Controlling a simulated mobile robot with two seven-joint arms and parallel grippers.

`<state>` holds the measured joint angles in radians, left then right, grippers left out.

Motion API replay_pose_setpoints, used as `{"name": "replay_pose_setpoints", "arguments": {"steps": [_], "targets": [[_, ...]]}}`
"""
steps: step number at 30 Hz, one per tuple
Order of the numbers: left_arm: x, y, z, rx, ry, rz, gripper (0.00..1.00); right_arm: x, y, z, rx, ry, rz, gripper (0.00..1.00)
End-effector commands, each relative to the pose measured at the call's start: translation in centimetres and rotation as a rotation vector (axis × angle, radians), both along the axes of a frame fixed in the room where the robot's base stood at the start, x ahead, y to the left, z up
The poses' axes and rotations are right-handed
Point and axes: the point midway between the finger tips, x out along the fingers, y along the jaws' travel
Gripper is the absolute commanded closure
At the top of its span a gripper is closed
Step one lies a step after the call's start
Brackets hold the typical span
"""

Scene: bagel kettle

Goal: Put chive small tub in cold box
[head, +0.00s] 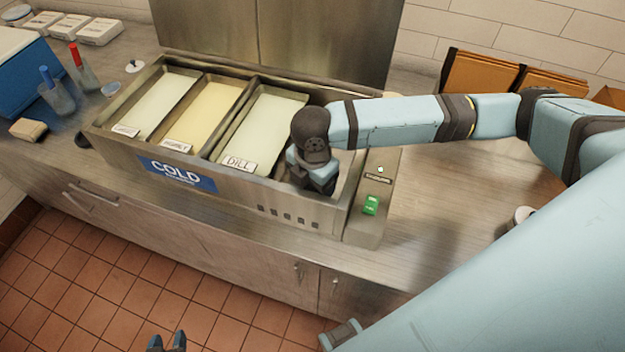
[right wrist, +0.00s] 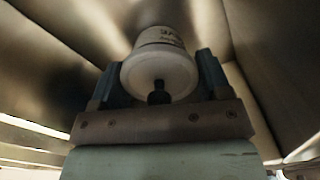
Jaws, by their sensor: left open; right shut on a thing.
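The cold box (head: 240,202) is a long steel counter unit with a blue COLD sign. Its rightmost bay holds no pan that I can see. My right gripper (head: 315,182) reaches down into that bay; the arm hides its fingers in the head view. My left gripper (head: 166,342) is open and empty, low over the tiled floor.
Three pans fill the other bays, the nearest marked DILL (head: 262,122). A panel with a green switch (head: 371,205) adjoins the box's right end. A blue bin (head: 28,75) and utensil holders stand at left. Counter right of the panel is mostly clear.

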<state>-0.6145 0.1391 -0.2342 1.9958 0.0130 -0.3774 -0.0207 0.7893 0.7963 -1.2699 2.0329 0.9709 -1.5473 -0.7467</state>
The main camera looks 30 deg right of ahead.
Motion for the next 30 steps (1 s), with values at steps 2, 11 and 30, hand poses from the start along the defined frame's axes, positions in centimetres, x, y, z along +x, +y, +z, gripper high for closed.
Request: {"name": "replay_pose_setpoints", "arguments": {"steps": [2,11,30], "targets": [[0.0,0.0,0.1,0.0,0.0,0.0,0.57,0.0,0.0,0.0,0.0,0.0,0.0,0.55],[0.0,0.0,0.1,0.0,0.001,0.0,0.57,0.0,0.0,-0.3,0.0,0.001,0.0,0.04],[-0.1,0.0,-0.3,0.001,0.004,-0.001,0.57,0.0,0.0,7.8,0.001,-0.003,0.001,0.04]]}}
